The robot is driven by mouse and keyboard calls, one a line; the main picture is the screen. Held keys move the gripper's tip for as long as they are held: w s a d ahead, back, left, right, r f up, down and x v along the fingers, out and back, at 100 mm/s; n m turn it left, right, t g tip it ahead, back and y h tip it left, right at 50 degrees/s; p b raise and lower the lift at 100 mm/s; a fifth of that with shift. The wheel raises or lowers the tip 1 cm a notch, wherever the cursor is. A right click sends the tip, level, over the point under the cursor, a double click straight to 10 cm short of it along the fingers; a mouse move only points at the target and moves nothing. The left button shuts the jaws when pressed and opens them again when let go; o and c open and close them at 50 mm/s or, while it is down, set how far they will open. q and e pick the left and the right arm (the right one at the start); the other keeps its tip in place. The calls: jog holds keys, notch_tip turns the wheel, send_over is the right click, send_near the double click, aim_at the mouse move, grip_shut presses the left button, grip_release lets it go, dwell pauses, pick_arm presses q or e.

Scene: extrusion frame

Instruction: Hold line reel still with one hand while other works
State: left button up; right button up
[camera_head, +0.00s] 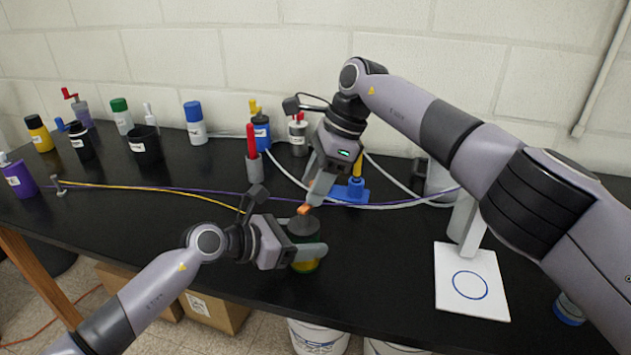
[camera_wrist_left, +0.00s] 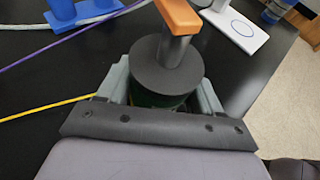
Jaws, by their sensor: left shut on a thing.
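The item I take as the line reel (camera_head: 304,229) is a dark-topped cylinder with a green and yellow lower part. It stands near the table's front edge. A grey post with an orange handle (camera_wrist_left: 180,15) rises from its dark round top (camera_wrist_left: 167,68). My left gripper (camera_head: 306,256) is shut on the cylinder, with one finger on each side of its body in the left wrist view. My right gripper (camera_head: 312,196) is just above, close to the orange handle. Its fingers overlap in the head view, so contact and jaw opening cannot be told.
A white board with a blue circle (camera_head: 487,283) lies at the right. A blue stand (camera_head: 350,192) is behind the reel. A yellow line (camera_head: 165,189), a purple line and white tubing cross the table. Bottles and a black cup (camera_head: 145,151) stand at the back left.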

jog(key=v, duration=0.7)
jog(key=shift+r, duration=0.3)
jog(key=shift+c, duration=0.4)
dwell(0.4)
